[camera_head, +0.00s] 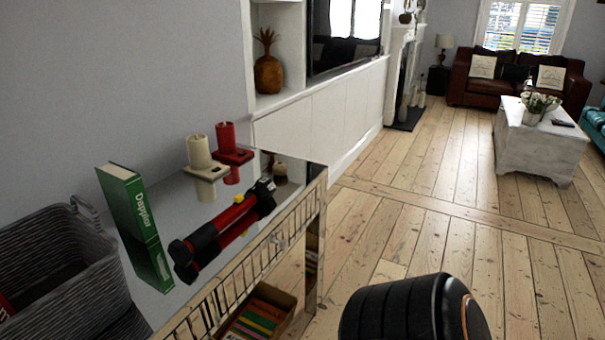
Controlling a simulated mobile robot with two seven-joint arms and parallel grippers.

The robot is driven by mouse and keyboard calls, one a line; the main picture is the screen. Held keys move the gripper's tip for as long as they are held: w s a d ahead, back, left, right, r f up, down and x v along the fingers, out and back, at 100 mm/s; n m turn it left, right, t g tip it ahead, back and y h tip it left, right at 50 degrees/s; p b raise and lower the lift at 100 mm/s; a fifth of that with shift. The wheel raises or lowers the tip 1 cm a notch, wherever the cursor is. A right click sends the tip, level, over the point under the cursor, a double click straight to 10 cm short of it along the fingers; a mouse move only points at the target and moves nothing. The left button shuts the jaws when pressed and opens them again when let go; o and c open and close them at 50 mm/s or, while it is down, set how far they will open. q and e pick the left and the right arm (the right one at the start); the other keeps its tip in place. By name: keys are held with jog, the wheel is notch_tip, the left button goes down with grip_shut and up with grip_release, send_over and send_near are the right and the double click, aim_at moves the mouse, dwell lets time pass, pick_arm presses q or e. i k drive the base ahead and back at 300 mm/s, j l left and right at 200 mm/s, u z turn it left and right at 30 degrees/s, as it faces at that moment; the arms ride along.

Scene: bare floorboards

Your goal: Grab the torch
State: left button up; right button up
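The torch (208,240), red and black with a small yellow part, lies along the front edge of a pale sideboard top (188,208). Its thicker black end is nearer me and its far end points up and right in the view. A green book (137,222) stands upright just left of it. Neither of my grippers is in view. A dark rounded part with an orange ring at the bottom right looks like a link of my own arm, well apart from the torch.
A cream candle (199,152) and a red candle (227,137) on holders stand behind the torch. A grey woven basket (60,262) is at the left. A box of books (262,314) sits below. Floorboards right of the sideboard are clear up to a white coffee table (540,146).

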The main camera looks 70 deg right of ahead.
aim_at(182, 253)
jog(key=i+l+z, duration=0.1)
jog(key=z, duration=0.3)
jog(key=i+l+z, duration=0.1)
jog(key=z, duration=0.35)
jog(key=i+l+z, duration=0.1)
jog(key=z, duration=0.3)
jog(key=i+z, duration=0.15)
jog(key=z, duration=0.25)
